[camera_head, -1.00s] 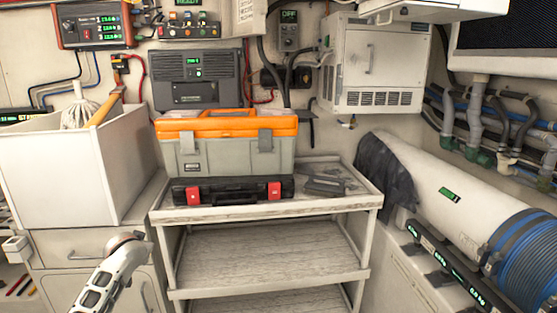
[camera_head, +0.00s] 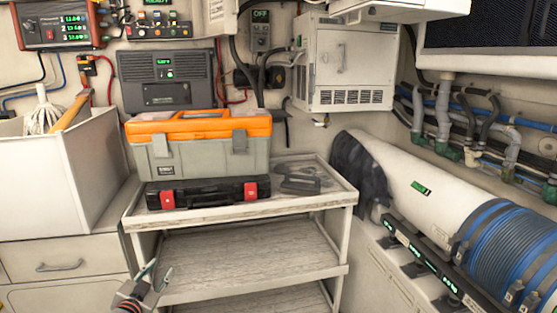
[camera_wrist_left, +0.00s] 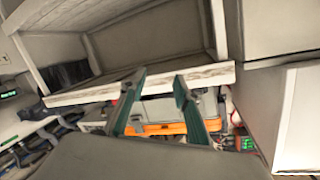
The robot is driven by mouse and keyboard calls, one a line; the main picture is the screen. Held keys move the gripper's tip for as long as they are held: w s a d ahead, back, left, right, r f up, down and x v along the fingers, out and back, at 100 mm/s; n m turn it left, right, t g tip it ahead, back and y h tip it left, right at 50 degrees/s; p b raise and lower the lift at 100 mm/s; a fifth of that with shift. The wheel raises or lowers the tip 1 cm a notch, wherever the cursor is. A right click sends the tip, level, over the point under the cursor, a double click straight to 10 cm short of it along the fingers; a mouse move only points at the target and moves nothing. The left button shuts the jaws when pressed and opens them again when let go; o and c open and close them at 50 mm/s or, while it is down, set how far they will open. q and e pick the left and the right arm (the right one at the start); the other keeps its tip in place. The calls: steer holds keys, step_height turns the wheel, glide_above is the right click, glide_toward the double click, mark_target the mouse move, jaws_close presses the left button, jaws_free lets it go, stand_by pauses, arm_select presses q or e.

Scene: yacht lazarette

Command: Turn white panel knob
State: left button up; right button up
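My left gripper (camera_head: 157,274) is low at the bottom of the head view, in front of the cart's left side and well away from the back wall. In the left wrist view its two green fingers (camera_wrist_left: 159,80) stand apart with nothing between them. A grey switch box (camera_head: 260,30) with a lit OFF display hangs high on the back wall; a small knob seems to sit below the display. A control panel (camera_head: 160,27) with several small coloured knobs or buttons is to its left. I cannot tell which of these is the white panel knob. My right gripper is not in view.
A white cart (camera_head: 250,213) stands ahead, carrying an orange-and-grey toolbox (camera_head: 205,150) above a black case (camera_head: 205,193). A white bin (camera_head: 60,170) stands left, a white wall cabinet (camera_head: 350,60) behind, and a large white cylinder (camera_head: 420,185) right. The cart's middle shelf is empty.

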arm_select(q)
steer(key=s+d+f+g+h, duration=0.1)
steer(key=s+d+f+g, duration=0.1)
steer(key=s+d+f, duration=0.6)
steer(key=s+d+f+g+h, duration=0.1)
steer(key=s+d+f, duration=0.1)
steer(key=s+f, duration=0.7)
steer(key=s+d+f+g, duration=0.1)
steer(key=s+d, duration=0.2)
steer(key=s, duration=0.7)
steer(key=s+d+f+n+g, duration=0.1)
steer(key=s+d, duration=0.2)
steer(key=s, duration=0.7)
steer(key=shift+s+f+h, duration=0.25)
steer(key=shift+s+h, duration=0.05)
steer(key=shift+h, duration=0.1)
